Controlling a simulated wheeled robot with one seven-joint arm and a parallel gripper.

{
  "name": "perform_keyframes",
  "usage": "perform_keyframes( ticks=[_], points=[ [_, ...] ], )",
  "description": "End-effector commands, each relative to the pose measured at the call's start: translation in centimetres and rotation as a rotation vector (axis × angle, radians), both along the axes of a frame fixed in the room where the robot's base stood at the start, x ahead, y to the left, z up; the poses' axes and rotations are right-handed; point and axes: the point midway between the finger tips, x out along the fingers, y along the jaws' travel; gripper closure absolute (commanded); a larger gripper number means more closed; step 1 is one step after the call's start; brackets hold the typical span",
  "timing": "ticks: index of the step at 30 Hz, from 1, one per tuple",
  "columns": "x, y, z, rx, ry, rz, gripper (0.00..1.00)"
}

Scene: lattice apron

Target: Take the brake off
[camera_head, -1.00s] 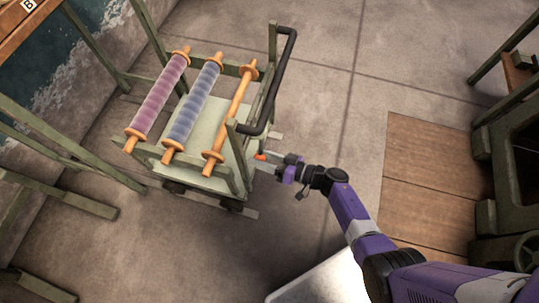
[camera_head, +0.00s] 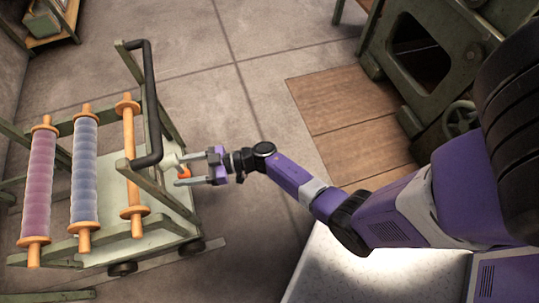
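A green-framed cart (camera_head: 147,228) stands at the left with a black push handle (camera_head: 153,110) at its right end. A small orange-red piece (camera_head: 184,173), which looks like the brake lever's tip, sits at the cart's right side below the handle. My gripper (camera_head: 182,171) is at that piece, with its two fingers apart on either side of it. A gap seems to show between the fingers and the piece; whether they touch it I cannot tell.
The cart carries a pink roll (camera_head: 39,185), a blue roll (camera_head: 84,178) and a bare orange spindle (camera_head: 131,170). A green machine with a handwheel (camera_head: 459,117) stands at the upper right beside wooden floor boards (camera_head: 345,100).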

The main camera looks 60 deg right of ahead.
Motion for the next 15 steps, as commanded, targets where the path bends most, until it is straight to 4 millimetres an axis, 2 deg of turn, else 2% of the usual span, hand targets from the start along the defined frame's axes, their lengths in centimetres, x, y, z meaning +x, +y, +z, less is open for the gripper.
perform_keyframes(
  ticks=[1, 10, 12, 15],
  points=[
    [0.4, -0.3, -0.6, -0.028, -0.031, -0.001, 0.43],
    [2.0, -2.0, 0.1, -0.197, -0.201, -0.002, 0.43],
    [0.9, -2.9, 0.9, -0.205, -0.201, -0.004, 0.43],
    [-0.6, -3.9, 0.9, -0.204, -0.199, -0.003, 0.43]
  ],
)
